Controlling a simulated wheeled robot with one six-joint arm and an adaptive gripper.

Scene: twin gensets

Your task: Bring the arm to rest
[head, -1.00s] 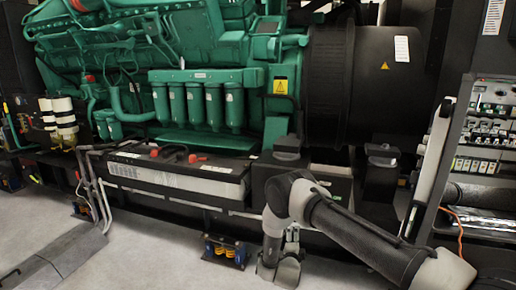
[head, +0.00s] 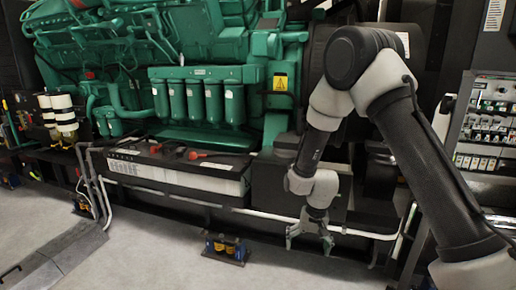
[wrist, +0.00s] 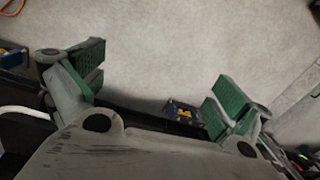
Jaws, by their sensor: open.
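My arm is raised at the right of the head view, in front of the black generator housing, with its elbow high and the forearm hanging down. My gripper (head: 310,240) points downward beside the genset's base rail, above the floor. In the wrist view my gripper (wrist: 150,85) shows two green-padded fingers spread wide apart.
A green engine (head: 200,95) fills the back. A battery box (head: 175,170) sits low before it. A small mount with yellow parts (head: 226,247) stands on the floor left of my gripper. An open electrical panel (head: 490,115) is at right. The front floor (head: 150,255) is clear.

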